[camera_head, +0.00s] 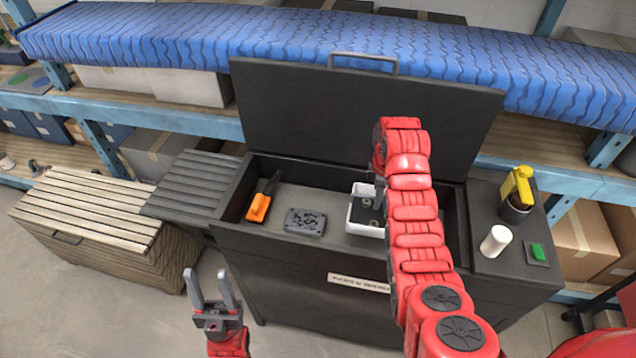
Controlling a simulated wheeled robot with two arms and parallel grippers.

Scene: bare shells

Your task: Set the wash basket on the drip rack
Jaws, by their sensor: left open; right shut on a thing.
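The white wash basket (357,227) sits in the open black washer's basin, with dark contents and small parts inside. My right arm reaches over it from the front right and hides its right side. My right gripper (378,192) is mostly hidden behind that arm and is shut on the basket at its far side. The slatted dark grey drip rack (188,186) extends from the washer's left side and is empty. My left gripper (206,276) is open and empty, low in front of the washer's left front corner.
The basin also holds an orange-handled brush (260,206) and a grey perforated plate (305,222). The raised lid (330,115) stands behind. A white cylinder (495,241), a green button (538,252) and a yellow-topped holder (517,205) are on the right ledge. A slatted chest (90,215) stands left.

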